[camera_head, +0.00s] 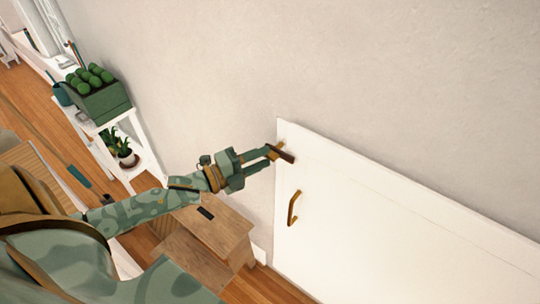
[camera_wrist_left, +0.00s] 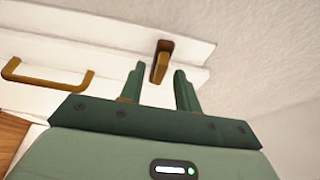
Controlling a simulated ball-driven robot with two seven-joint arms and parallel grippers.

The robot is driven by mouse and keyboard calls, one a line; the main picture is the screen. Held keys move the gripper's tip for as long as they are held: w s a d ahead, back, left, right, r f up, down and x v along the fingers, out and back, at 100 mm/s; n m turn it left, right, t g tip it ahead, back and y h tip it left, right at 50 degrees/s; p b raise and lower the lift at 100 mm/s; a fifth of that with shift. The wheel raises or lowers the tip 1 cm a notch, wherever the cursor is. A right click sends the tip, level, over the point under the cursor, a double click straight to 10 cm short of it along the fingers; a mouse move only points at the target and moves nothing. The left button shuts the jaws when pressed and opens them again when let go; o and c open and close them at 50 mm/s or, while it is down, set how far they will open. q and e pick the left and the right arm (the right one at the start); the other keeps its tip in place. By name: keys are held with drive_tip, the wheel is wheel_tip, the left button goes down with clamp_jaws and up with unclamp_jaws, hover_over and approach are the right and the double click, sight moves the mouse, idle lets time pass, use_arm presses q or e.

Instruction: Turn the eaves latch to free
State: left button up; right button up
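The eaves latch is a small dark brown bar on a brass mount (camera_head: 284,155) at the upper left corner of the white eaves door (camera_head: 390,225). My left gripper (camera_head: 268,157) reaches it from the left in the head view, with its fingertips at the latch. In the left wrist view, the latch (camera_wrist_left: 162,60) shows between the two green fingers (camera_wrist_left: 160,74) of the open gripper, with a gap on each side. I cannot tell how deep between the fingers it sits. My right gripper is not in view.
A brass handle (camera_head: 293,207) is on the door below the latch; it also shows in the wrist view (camera_wrist_left: 45,78). A wooden cabinet (camera_head: 215,235) stands below my left arm. A white shelf (camera_head: 150,163) with plants and a green crate (camera_head: 100,103) is at the left.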

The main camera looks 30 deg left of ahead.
sight(266, 157)
use_arm(q)
drive_tip(key=shift+x, duration=1.5)
clamp_jaws()
